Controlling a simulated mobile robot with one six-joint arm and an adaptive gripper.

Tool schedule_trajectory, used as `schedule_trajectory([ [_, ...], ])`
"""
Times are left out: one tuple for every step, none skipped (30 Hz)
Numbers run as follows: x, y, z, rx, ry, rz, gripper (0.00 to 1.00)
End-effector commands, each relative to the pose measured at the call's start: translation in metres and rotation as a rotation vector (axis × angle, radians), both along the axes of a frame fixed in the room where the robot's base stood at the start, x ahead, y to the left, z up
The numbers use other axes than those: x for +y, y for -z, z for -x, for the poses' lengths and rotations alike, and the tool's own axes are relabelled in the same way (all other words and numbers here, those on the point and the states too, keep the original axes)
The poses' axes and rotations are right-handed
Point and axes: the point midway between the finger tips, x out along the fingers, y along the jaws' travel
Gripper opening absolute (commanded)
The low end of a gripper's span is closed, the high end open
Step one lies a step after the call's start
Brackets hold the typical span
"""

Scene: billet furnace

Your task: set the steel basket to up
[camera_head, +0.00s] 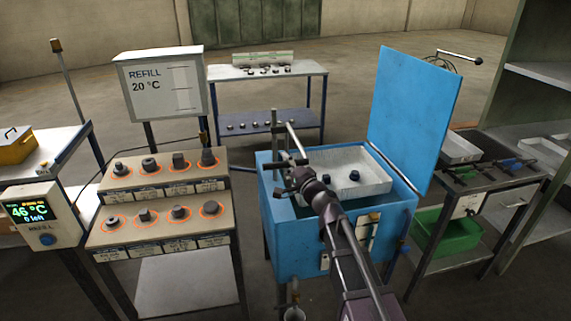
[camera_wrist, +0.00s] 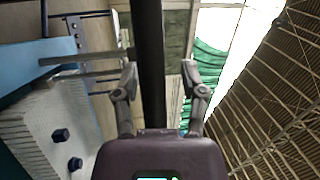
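The steel basket (camera_head: 377,184) is a pale tray inside the open blue tank (camera_head: 290,238). Its rim shows at about the level of the tank's top, and dark small parts lie in it. It also shows at the left in the wrist view (camera_wrist: 22,120). My gripper (camera_head: 285,177) is at the tank's left side, beside a grey upright post (camera_head: 274,128) with rods. In the wrist view my gripper (camera_wrist: 160,78) has its fingers apart, with a dark bar (camera_wrist: 149,45) running between them. A gap shows between the bar and the right finger. How the bar joins the basket is hidden.
The tank's blue lid (camera_head: 412,115) stands open behind the basket. A stepped rack (camera_head: 160,215) with several parts is at the left, below a refill sign (camera_head: 160,85). A tool table (camera_head: 490,185) and a green bin (camera_head: 445,232) are at the right.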

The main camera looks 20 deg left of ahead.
Motion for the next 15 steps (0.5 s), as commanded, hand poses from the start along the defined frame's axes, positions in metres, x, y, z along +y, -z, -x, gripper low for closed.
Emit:
schedule_trajectory([
  [-0.0002, 0.0001, 0.0003, 0.0, 0.0, 0.001, 0.65],
  [-0.0002, 0.0003, 0.0003, 0.0, 0.0, 0.001, 0.65],
  [-0.0004, 0.0004, 0.0005, 0.0, 0.001, 0.001, 0.65],
  [-0.0005, 0.0006, 0.0006, -0.001, 0.001, 0.002, 0.65],
  [-0.0005, 0.0007, 0.0007, 0.0, 0.001, 0.003, 0.65],
  [-0.0006, 0.0008, 0.0008, 0.0, 0.001, 0.003, 0.65],
  [-0.0007, 0.0009, 0.0008, 0.0, 0.001, 0.003, 0.65],
  [-0.0007, 0.0011, 0.0009, 0.0, 0.001, 0.003, 0.65],
  [-0.0008, 0.0012, 0.001, -0.001, 0.002, 0.003, 0.65],
  [-0.0008, 0.0013, 0.0011, -0.001, 0.002, 0.003, 0.65],
  [-0.0008, 0.0015, 0.0011, -0.001, 0.002, 0.003, 0.65],
  [-0.0009, 0.002, 0.0011, -0.001, 0.002, 0.003, 0.65],
  [-0.0008, 0.0025, 0.0012, -0.001, 0.002, 0.003, 0.65],
  [-0.0009, 0.0032, 0.0012, 0.0, 0.002, 0.004, 0.65],
  [-0.0009, 0.0042, 0.0012, 0.0, 0.002, 0.004, 0.65],
])
